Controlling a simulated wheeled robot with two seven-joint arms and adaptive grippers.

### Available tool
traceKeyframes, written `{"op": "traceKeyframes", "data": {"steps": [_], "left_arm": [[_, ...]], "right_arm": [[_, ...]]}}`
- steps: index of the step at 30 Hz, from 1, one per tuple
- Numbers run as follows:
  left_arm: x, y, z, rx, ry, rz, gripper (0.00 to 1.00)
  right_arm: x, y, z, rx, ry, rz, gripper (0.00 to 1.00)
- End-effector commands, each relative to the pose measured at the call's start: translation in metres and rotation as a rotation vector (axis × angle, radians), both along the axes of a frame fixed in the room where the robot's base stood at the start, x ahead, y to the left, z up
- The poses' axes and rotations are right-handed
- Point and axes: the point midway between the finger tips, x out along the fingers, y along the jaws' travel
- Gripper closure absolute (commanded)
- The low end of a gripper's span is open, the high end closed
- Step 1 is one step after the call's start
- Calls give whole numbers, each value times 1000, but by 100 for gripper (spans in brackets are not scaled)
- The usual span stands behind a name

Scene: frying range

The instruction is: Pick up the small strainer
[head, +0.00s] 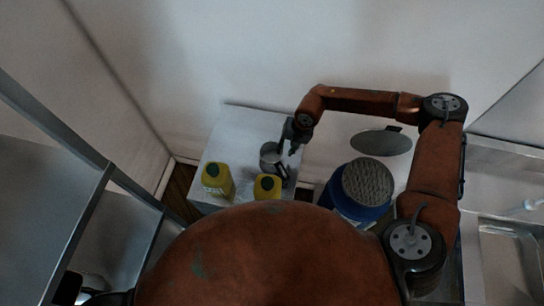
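A small grey metal cup-like vessel (270,155), which may be the small strainer, stands on a white-topped table. A dark handle-like part shows at its lower right. My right gripper (289,146) reaches down from above and is right beside the vessel's right side. Its fingers are small and dark here, so I cannot tell whether they are open, shut or touching it. A larger round mesh strainer (368,183) lies on top of a blue drum. My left gripper is not in view.
Two yellow containers (217,179) (267,187) stand close in front of the vessel on the white table (237,128). The blue drum (350,212) is to the right, with a flat grey disc (382,142) behind it. Metal shelving (50,190) stands left, a steel sink (508,262) right.

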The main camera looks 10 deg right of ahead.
Motion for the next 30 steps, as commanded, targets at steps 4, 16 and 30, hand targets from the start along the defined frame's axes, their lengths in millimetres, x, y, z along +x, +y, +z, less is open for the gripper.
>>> {"op": "traceKeyframes", "data": {"steps": [4,16,30], "left_arm": [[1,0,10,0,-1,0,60],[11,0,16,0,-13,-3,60],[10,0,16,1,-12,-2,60]], "right_arm": [[2,4,-16,1,3,2,77],[6,12,-50,3,0,5,77],[6,12,-49,4,0,6,100]]}}
